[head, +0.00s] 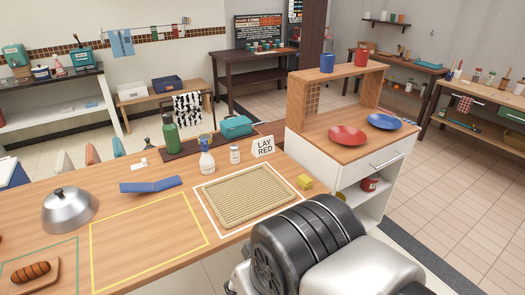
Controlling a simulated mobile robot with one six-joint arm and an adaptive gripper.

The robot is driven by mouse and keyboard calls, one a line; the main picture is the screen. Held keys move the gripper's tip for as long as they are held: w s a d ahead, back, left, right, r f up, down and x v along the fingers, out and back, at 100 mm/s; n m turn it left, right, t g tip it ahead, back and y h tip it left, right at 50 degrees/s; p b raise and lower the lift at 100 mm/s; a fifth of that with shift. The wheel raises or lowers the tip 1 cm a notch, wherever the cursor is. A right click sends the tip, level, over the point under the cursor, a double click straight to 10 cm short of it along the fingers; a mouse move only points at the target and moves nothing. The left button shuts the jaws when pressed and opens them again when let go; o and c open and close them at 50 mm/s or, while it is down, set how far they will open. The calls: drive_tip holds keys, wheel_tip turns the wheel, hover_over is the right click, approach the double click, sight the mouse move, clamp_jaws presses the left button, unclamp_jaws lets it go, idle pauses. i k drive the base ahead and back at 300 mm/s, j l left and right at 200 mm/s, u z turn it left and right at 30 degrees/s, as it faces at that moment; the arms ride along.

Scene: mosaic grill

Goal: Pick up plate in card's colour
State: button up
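A white card (263,146) reading "LAY RED" stands on the wooden counter, behind the woven mat. A red plate (347,136) lies flat on the top of the white cabinet at the right. A blue plate (384,121) lies to its right and slightly farther back, apart from it. Both plates are empty and uncovered. My arm's black and silver links fill the bottom right, in front of the cabinet. My gripper's fingers are not in view.
A woven mat (245,197) lies inside a white outline, with a yellow sponge (305,182) at its right. A raised shelf (343,72) bearing a blue mug (327,62) and a red mug (361,57) stands behind the plates.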

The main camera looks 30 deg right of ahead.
sight(346, 136)
drive_tip(key=z, duration=1.75)
